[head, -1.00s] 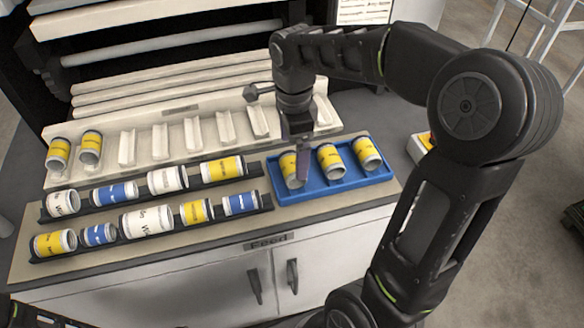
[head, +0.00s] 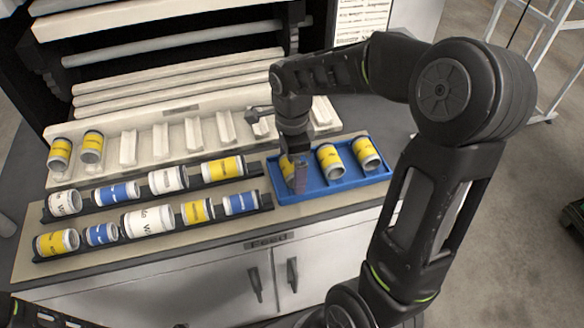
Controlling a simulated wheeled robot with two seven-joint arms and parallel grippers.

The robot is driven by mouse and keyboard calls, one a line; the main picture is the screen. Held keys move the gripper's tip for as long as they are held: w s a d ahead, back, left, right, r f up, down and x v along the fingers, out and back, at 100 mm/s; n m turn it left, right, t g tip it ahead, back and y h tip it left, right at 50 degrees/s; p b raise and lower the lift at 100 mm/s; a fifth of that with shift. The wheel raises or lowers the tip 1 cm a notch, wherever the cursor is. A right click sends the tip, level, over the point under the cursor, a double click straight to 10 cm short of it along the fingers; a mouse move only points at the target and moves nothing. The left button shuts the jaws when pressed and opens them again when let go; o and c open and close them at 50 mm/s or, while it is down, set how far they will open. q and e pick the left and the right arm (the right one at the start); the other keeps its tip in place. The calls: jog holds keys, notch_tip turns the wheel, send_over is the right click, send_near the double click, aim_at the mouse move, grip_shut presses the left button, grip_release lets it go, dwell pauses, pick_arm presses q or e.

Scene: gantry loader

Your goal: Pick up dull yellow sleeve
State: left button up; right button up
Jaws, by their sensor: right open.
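Three yellow-and-white sleeves lie in the blue tray (head: 335,186) on the right of the counter: a left one (head: 288,169), a middle one (head: 330,158) and a right one (head: 366,153). I cannot tell by colour which is the dull yellow one. My right gripper (head: 300,178) points down at the left sleeve, with its fingers covering that sleeve's right part. It is open; whether the fingers touch the sleeve is hidden. My left gripper is not in view.
Two dark racks hold yellow, blue and white sleeves, in a back row (head: 168,180) and a front row (head: 147,221). A pale slotted holder (head: 162,142) behind has two yellow sleeves (head: 91,146) at its left and several empty slots. My right arm covers the counter's right end.

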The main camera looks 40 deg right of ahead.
jog(key=c, duration=1.9)
notch_tip(320, 180, up, 10)
jog(key=shift+r+b, duration=0.1)
jog(key=shift+b, duration=0.25)
